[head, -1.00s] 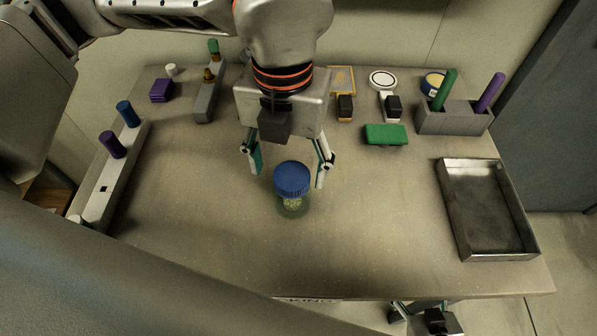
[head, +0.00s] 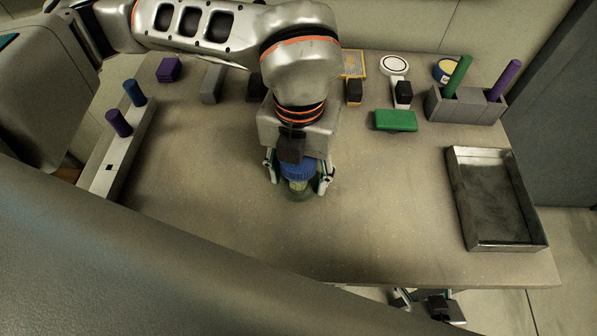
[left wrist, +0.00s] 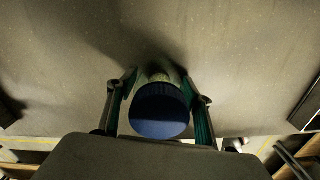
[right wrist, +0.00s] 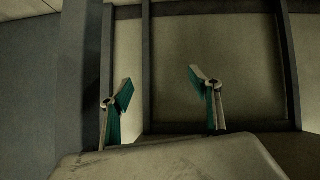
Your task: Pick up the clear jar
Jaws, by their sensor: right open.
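The clear jar (head: 298,189) with a blue ribbed lid (head: 298,170) stands upright near the middle of the table. My left gripper (head: 298,186) points down over it, with one finger on each side of the jar. In the left wrist view, the blue lid (left wrist: 160,112) sits between the two fingers (left wrist: 160,82), whose tips are close to the jar's sides. Whether they press on the jar cannot be made out. My right gripper (right wrist: 160,82) is open and empty, away from the jar; its wrist view shows only a wall and frame.
A metal tray (head: 497,243) lies at the right. A grey holder with green and purple cylinders (head: 465,105) stands at the back right, near a green block (head: 396,121). A long grey rack (head: 122,160) with blue and purple pegs is at the left. The front middle is clear.

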